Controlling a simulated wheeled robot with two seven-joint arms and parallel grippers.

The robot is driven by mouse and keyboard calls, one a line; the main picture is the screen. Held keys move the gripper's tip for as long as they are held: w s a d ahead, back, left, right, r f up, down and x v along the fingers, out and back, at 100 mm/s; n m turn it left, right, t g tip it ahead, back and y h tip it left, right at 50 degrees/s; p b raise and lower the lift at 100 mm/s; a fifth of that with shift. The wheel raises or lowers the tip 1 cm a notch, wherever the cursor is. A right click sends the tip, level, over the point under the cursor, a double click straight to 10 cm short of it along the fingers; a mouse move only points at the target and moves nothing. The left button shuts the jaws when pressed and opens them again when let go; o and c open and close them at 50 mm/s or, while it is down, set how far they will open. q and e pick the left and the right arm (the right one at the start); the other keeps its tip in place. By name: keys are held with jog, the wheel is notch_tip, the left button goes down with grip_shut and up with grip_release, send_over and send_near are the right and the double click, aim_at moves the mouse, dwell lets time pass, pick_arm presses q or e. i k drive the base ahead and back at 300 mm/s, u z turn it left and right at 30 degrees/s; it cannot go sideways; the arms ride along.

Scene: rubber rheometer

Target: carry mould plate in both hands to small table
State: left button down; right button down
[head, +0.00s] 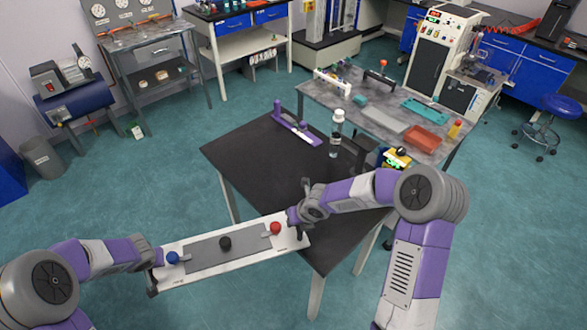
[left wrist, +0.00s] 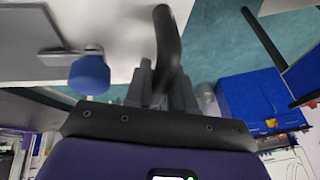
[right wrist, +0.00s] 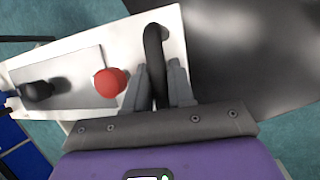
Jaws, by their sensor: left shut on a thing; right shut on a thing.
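The mould plate (head: 205,252) is a long white plate with a grey inset, a blue knob, a black knob and a red knob. It hangs between my two grippers in the head view, its right end near the small table's near-left edge. My left gripper (head: 156,268) is shut on the black handle (left wrist: 166,45) at the blue-knob end. My right gripper (head: 298,215) is shut on the black handle (right wrist: 155,55) at the red-knob end. The small table (head: 255,170) has a dark top, and part of it is hidden by my right arm.
A grey table (head: 330,95) with a red tray (head: 422,139) and other items adjoins behind.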

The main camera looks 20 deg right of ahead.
aim_at(281, 186)
jog(key=z, duration=0.4)
jog(key=i, duration=0.85)
jog(key=z, duration=0.35)
